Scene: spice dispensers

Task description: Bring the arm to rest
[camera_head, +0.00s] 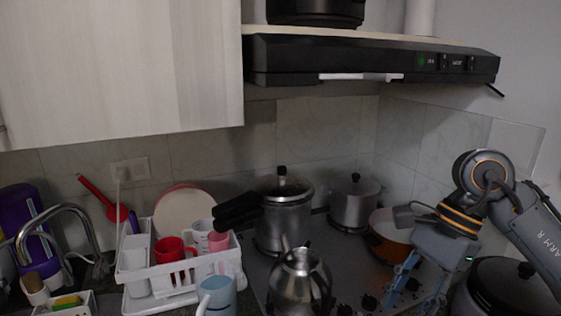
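My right arm comes in from the right, bent at a dark joint with orange bands. Its blue-grey gripper (412,296) points down over the right front of the stovetop, in front of the orange pan (392,240). Its two fingers are spread apart, and I see nothing between them. The fingertips reach close to the lower edge of the view. My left arm and gripper are not in view.
A steel kettle (299,284), a pressure cooker (283,212) and a steel pot (353,203) stand on the stovetop. A dark lidded pot (505,285) is right of my gripper. A white dish rack (190,286) stands left. The range hood (300,62) hangs above.

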